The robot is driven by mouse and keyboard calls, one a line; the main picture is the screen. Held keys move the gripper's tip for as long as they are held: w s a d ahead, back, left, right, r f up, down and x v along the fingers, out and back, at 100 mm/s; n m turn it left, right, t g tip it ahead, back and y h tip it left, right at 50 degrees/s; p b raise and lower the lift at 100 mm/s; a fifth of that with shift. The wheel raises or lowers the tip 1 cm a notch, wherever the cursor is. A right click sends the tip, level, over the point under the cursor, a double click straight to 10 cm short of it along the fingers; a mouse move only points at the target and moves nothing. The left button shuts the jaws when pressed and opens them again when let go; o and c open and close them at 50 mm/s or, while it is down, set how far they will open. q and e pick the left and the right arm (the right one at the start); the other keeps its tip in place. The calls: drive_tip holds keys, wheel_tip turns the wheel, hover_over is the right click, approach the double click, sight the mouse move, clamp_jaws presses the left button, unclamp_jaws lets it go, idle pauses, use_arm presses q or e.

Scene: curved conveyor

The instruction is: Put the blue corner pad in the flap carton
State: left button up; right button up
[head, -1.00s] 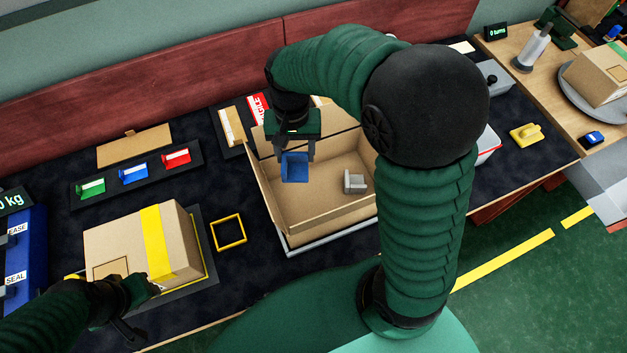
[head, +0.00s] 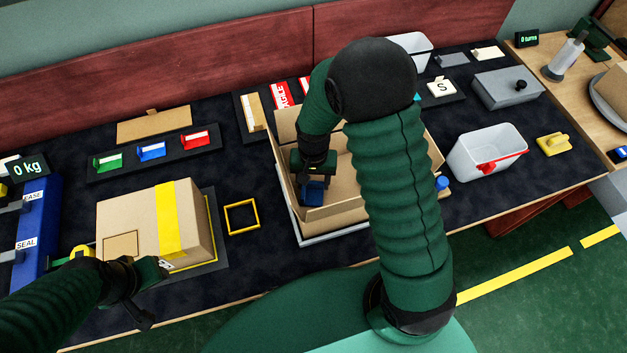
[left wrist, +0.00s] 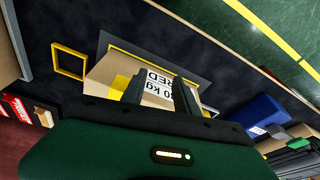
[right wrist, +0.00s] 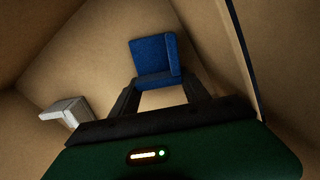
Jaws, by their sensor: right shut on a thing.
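The blue corner pad (head: 312,193) is inside the flap carton (head: 337,211), near its left side. It also shows in the right wrist view (right wrist: 156,62) at my fingertips, with the carton's brown walls around it. My right gripper (head: 314,178) reaches down into the open carton and is shut on the pad. A grey corner pad (right wrist: 66,110) lies in the carton at the left of the right wrist view; my arm hides it in the head view. My left gripper (head: 160,268) is beside the taped carton; its fingers (left wrist: 160,92) stand apart in the left wrist view.
The taped carton (head: 140,222) sits on a dark mat at the left. A yellow square frame (head: 241,217) lies between the cartons. A tray (head: 125,171) with green, blue and red clips is behind. A white bin (head: 470,155) stands at the right.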

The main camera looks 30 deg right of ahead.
use_arm(q)
drive_tip(key=shift+w, duration=0.1)
use_arm(e)
drive_tip(key=shift+w, duration=0.1)
drive_tip(key=o, duration=1)
drive_tip(key=shift+d, duration=0.2)
drive_tip(key=o, duration=0.3)
drive_tip(key=shift+d, duration=0.15)
use_arm(q)
drive_tip(key=shift+d, duration=0.3)
drive_tip(key=shift+a, duration=0.15)
use_arm(e)
drive_tip(key=shift+a, duration=0.2)
drive_tip(key=shift+r, duration=0.1)
use_arm(q)
drive_tip(key=shift+w+p+v, duration=0.25)
drive_tip(key=shift+p+v, duration=0.75)
use_arm(e)
wheel_tip(320, 180, up, 12)
use_arm(q)
drive_tip(key=shift+s+r, duration=0.1)
use_arm(e)
drive_tip(key=shift+d, duration=0.1)
